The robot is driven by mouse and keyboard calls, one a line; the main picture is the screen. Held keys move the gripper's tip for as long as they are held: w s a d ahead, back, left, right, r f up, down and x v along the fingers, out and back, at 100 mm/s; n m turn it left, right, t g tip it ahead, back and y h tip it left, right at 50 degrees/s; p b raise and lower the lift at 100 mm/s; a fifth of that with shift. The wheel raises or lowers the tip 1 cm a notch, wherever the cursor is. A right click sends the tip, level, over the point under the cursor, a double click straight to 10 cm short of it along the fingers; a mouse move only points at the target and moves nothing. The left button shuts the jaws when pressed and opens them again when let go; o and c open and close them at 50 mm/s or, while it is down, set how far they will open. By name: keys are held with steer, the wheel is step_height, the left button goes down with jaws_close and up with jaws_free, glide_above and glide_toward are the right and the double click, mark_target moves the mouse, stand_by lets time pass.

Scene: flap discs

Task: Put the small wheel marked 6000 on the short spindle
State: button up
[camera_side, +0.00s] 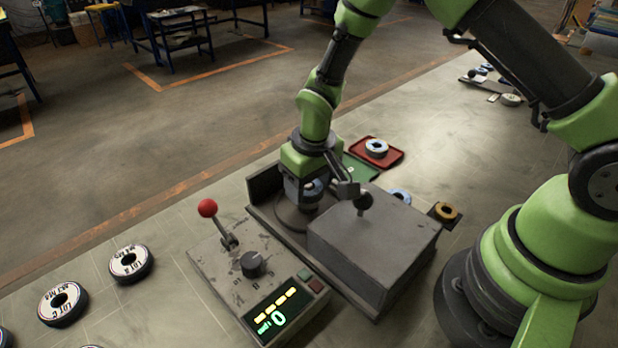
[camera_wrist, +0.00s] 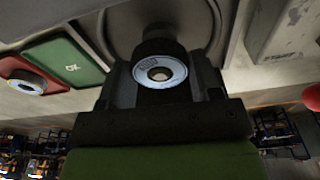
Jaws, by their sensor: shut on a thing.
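My gripper (camera_side: 313,200) is shut on a small wheel with a pale blue label (camera_wrist: 160,70); the print on it is too small to read. The wheel also shows as a bluish patch between the jaws in the side view (camera_side: 313,187). It is above a round grey plate (camera_side: 293,217) on the machine. In the wrist view a dark cylindrical part (camera_wrist: 158,38) lies just beyond the wheel, in front of the plate (camera_wrist: 200,20). I cannot tell whether the wheel touches it or whether it is the short spindle.
A grey block (camera_side: 375,240) with a black knob stands right of my gripper. A control box (camera_side: 240,285) has a red-knobbed lever (camera_side: 208,208). A green OK tray (camera_side: 360,170), a red tray (camera_side: 396,163) with a wheel, a bluish wheel (camera_side: 400,195) and a brown one (camera_side: 445,211) are nearby.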

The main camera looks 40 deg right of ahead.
steer(key=shift+f, duration=0.65)
steer(key=shift+f, duration=0.2)
steer(key=o, duration=1.3)
steer(key=shift+c, duration=0.2)
steer(key=shift+r, duration=3.8)
